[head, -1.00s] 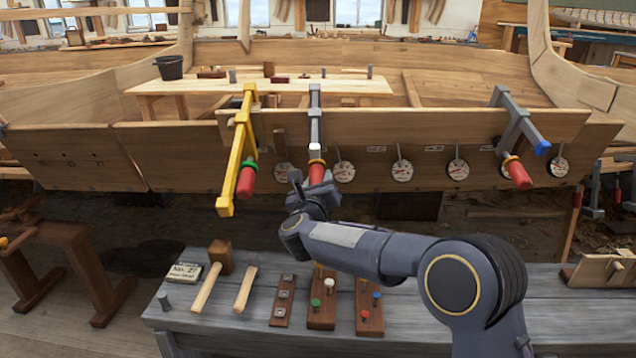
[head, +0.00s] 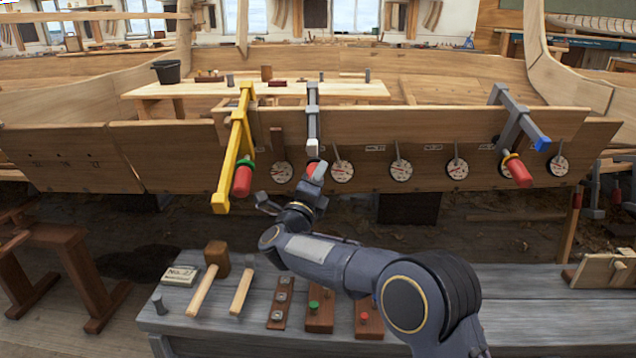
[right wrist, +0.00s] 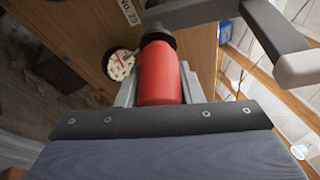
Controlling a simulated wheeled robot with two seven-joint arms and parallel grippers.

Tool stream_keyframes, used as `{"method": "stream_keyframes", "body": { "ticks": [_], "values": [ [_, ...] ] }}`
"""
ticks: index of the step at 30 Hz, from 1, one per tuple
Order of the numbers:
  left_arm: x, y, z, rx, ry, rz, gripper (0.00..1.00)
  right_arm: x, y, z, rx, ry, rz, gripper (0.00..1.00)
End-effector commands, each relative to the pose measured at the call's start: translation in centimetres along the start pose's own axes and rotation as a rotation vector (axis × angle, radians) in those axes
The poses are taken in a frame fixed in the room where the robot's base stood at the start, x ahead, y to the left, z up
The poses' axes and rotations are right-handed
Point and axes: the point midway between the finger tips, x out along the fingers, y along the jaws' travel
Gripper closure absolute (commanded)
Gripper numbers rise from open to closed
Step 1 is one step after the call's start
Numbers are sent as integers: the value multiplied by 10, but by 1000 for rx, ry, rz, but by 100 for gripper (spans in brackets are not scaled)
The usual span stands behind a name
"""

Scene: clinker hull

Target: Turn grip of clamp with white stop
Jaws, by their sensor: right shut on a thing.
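The clamp with the white stop (head: 312,147) is the grey middle one, hooked over the hull's top plank. Its red grip (head: 312,167) hangs below the stop, partly hidden by my gripper. My right gripper (head: 316,174) is shut on this grip from below. In the right wrist view the red grip (right wrist: 160,72) stands between the two fingers, with a dark collar at its far end. The white stop cannot be made out there. My left gripper is not in view.
A yellow clamp (head: 236,150) with a green stop hangs close on the left. A grey clamp (head: 517,120) with a blue end hangs at right. Several round dials (head: 401,169) line the plank. A grey bench (head: 520,310) with mallets and peg boards stands below.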

Motion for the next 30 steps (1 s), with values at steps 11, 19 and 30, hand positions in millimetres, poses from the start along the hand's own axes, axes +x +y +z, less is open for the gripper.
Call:
{"method": "stream_keyframes", "body": {
  "ticks": [11, 19, 30],
  "values": [
    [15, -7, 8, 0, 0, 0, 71, -1, 0, 0, -336, -2, -127, 89],
    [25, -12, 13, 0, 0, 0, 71, -2, -2, 1, -576, -1, -217, 89],
    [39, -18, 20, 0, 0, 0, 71, -2, -4, 3, -905, -3, -342, 89]
  ]
}}
